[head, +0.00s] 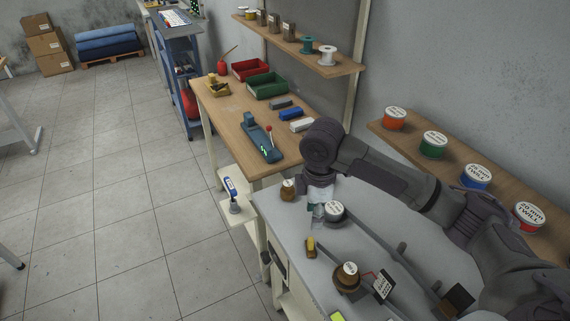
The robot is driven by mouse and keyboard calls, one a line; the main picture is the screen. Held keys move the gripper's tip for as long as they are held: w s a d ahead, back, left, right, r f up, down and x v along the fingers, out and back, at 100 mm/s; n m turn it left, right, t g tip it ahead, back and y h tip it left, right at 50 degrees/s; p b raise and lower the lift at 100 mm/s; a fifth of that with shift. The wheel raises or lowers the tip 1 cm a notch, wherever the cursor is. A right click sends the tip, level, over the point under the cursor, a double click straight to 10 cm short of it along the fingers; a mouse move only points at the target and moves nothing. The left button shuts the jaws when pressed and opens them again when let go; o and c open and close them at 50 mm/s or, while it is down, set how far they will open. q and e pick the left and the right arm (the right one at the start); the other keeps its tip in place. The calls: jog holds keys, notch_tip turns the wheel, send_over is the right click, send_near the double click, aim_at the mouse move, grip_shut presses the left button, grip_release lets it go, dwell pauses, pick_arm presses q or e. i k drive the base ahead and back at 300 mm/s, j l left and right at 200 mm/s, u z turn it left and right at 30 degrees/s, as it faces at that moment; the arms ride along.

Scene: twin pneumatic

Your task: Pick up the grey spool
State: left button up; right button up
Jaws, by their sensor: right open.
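The grey spool (334,213), with a round white label on top, stands upright on the grey worktop (285,228). My right gripper (317,213) points down just left of the spool, very close to it. It is open, with nothing seen between its fingers. I cannot tell whether a finger touches the spool. My left gripper is not in view.
Brown spools stand left of the gripper (287,192) and nearer me (347,277). A small yellow-brown item (311,247) lies in front. Orange (395,119), green (433,145), blue (476,178) and red (527,216) spools line the wall shelf. A wooden bench (228,118) stands beyond.

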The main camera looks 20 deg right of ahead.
aim_at(334, 209)
jog(key=k+j, duration=0.8)
jog(key=j, duration=0.1)
